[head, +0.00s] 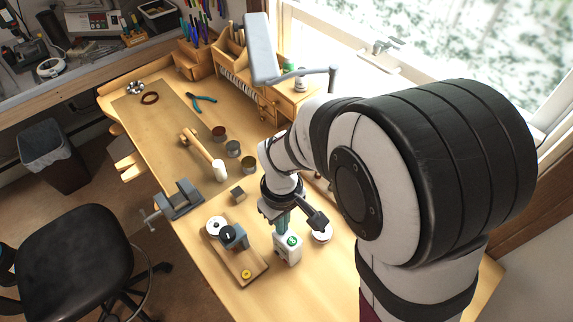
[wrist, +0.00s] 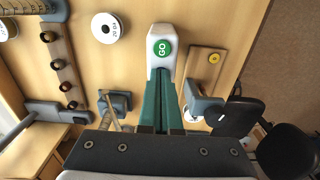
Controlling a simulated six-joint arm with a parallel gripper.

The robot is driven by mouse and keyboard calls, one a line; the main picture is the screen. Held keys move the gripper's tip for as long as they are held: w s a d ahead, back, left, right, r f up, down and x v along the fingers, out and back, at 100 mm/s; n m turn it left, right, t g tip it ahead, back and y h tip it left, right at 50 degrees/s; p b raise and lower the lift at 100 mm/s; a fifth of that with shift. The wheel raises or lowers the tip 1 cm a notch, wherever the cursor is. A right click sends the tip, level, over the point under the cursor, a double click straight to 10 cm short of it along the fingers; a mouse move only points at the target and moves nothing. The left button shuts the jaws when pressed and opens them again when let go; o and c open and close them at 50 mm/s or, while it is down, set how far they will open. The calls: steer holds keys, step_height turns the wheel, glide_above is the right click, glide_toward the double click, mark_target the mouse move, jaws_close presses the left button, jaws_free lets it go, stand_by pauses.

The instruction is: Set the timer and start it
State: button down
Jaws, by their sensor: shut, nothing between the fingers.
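A small white box (head: 288,252) with a round green button (head: 291,241) stands on the bench. In the wrist view the green button (wrist: 163,48) reads GO. A white disc (wrist: 107,28) with a dark centre and small print lies beside it; it is partly hidden in the head view (head: 322,236). I cannot tell for sure which part is the timer's dial. My gripper (head: 283,229) points down with its teal fingers shut and empty. The fingertips (wrist: 162,82) overlap the white box just short of the button. I cannot tell whether they touch it.
A wooden board (head: 251,261) with a yellow button (head: 246,274), a grey block and a white roll lies left of the box. The bench's front corner is clear.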

mark_target(293, 242)
steer(key=shift+s+d+f, duration=0.2)
steer(key=shift+s+f, duration=0.1)
steer(key=shift+f, duration=0.35)
step_height(293, 242, up, 15)
steer(key=w, duration=0.1)
steer(key=shift+a+r, duration=0.15)
steer(key=shift+a, duration=0.15)
steer(key=s+d, duration=0.1)
steer(key=s, duration=0.1)
steer(key=d, duration=0.1)
steer(key=shift+s+d+r, duration=0.25)
steer(key=shift+s+d, duration=0.1)
steer(key=shift+s, duration=0.05)
steer(key=shift+f, duration=0.1)
step_height(293, 242, down, 14)
steer(key=shift+r, duration=0.1)
